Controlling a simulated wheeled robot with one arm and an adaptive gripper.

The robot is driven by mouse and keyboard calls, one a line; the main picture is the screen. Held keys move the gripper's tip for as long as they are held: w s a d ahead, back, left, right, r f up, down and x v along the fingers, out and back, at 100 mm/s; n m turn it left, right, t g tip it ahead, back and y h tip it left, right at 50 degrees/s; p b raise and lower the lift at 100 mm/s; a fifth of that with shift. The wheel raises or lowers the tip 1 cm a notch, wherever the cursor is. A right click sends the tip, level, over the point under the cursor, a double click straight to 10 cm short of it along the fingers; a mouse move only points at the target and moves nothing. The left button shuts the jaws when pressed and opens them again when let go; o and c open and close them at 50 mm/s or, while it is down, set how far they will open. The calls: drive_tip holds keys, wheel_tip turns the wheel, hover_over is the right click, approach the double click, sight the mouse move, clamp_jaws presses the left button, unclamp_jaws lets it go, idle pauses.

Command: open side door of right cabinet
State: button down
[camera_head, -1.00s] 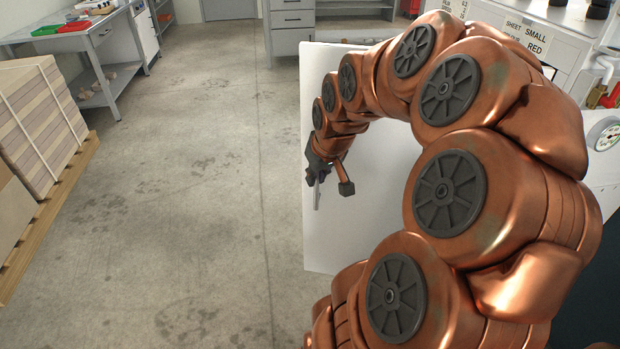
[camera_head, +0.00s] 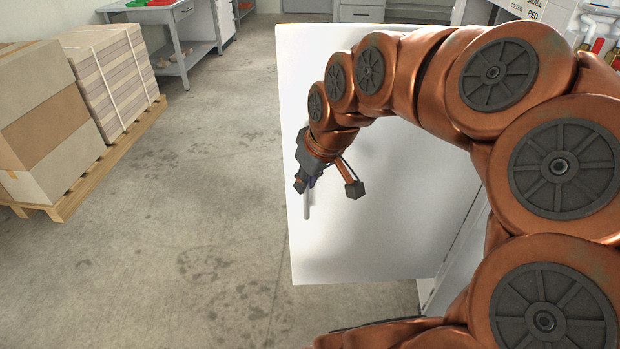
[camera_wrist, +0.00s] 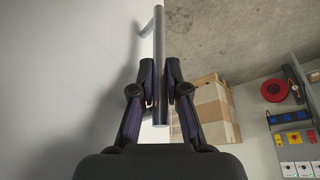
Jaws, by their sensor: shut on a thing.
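A white door panel (camera_head: 390,235) stands swung out from the white cabinet (camera_head: 468,245) at the right of the head view. A grey bar handle (camera_head: 307,203) is on the door near its left edge. It also shows in the wrist view (camera_wrist: 159,60), with the door face (camera_wrist: 60,80) on the left. My gripper (camera_head: 303,186) is shut on the handle. In the wrist view its two dark fingers (camera_wrist: 160,92) are on either side of the bar. My copper arm reaches across the door and hides its upper right part.
Cardboard boxes (camera_head: 45,115) stand on a wooden pallet (camera_head: 85,185) at the left. A grey workbench (camera_head: 178,40) is at the back left. The concrete floor (camera_head: 210,190) between the pallet and the door is clear.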

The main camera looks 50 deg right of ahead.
idle(0.3)
drive_tip(key=c, duration=1.2)
unclamp_jaws()
drive_tip(key=shift+r, duration=0.1)
drive_tip(key=shift+r, duration=4.95)
